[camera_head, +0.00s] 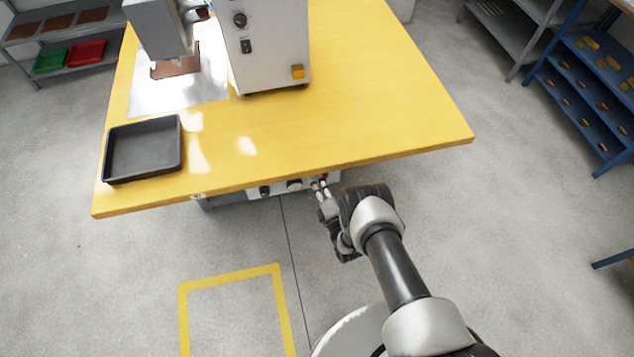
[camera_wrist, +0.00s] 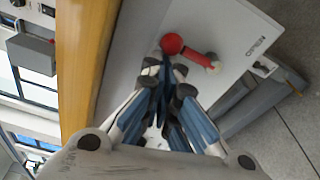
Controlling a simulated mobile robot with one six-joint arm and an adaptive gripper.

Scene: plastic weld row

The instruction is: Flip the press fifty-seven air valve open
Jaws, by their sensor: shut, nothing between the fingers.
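In the wrist view a red valve lever (camera_wrist: 196,56) with a round red hub (camera_wrist: 172,43) sits on a pale panel (camera_wrist: 225,25). The lever points away to the right of the hub in that view and has a pale tip. My gripper (camera_wrist: 165,62) is shut and empty, its fingertips right by the hub; I cannot tell whether they touch it. In the head view my gripper (camera_head: 319,183) is at the panel (camera_head: 279,189) under the table's front edge, and only a bit of red (camera_head: 325,176) shows there.
The yellow table (camera_head: 370,100) overhangs the panel. On it stand a white press (camera_head: 265,45) and an empty black tray (camera_head: 107,155). Dark knobs (camera_head: 294,184) sit on the panel left of my gripper. The floor in front is clear, with a yellow outline (camera_head: 230,276).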

